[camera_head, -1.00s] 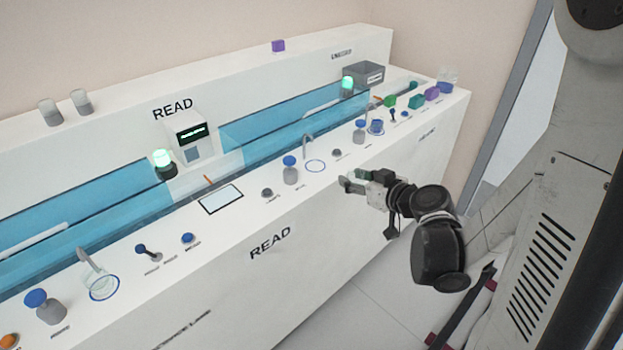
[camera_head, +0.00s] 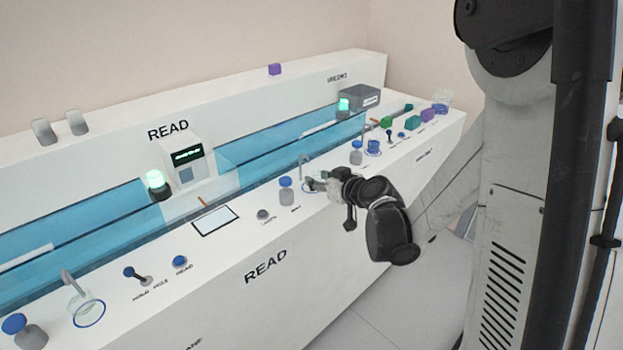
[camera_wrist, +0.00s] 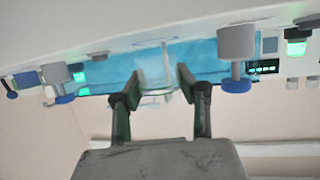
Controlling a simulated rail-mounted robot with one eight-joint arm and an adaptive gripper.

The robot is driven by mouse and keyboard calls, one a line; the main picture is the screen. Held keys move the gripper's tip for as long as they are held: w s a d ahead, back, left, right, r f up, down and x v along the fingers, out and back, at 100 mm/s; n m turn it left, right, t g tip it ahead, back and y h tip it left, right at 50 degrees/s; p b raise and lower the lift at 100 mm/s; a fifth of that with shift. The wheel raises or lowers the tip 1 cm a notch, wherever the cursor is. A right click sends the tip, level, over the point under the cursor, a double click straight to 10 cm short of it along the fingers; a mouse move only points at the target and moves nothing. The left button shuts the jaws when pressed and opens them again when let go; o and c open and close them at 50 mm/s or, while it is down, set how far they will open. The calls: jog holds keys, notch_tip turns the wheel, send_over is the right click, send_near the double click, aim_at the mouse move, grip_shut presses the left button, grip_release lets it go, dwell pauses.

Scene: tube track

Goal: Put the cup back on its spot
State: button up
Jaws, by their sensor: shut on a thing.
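The cup (camera_wrist: 157,92) is clear and see-through, and shows faintly between my fingers in the wrist view, which is upside down. My gripper (camera_wrist: 157,85) is shut on it. In the head view my gripper (camera_head: 312,186) reaches over the counter's front edge to the spot beneath the middle spout (camera_head: 302,168). A blue ring (camera_head: 304,187) marks this spot; my fingers hide most of it. The held cup cannot be made out in the head view. I cannot tell whether it touches the counter.
A blue-capped bottle (camera_head: 286,191) stands just left of my gripper. Another bottle (camera_head: 356,153) and a blue-ringed vessel (camera_head: 373,147) are to the right. A clear cup (camera_head: 88,306) stands at the left spout. A blue channel (camera_head: 270,147) runs behind.

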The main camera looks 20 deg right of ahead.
jog(key=w, duration=0.2)
jog(key=w+a+b, duration=0.1)
jog(key=w, duration=0.1)
jog(key=shift+a+f, duration=0.1)
jog(key=shift+a, duration=0.1)
jog(key=shift+s+d+f, duration=0.1)
jog(key=shift+s+f, duration=0.05)
jog(key=shift+f, duration=0.5)
jog(key=shift+f+b, duration=0.2)
jog(key=shift+b, duration=0.2)
jog(key=o, duration=1.1)
jog(key=shift+o, duration=0.2)
jog(key=shift+r, duration=0.1)
jog(key=shift+r, duration=0.1)
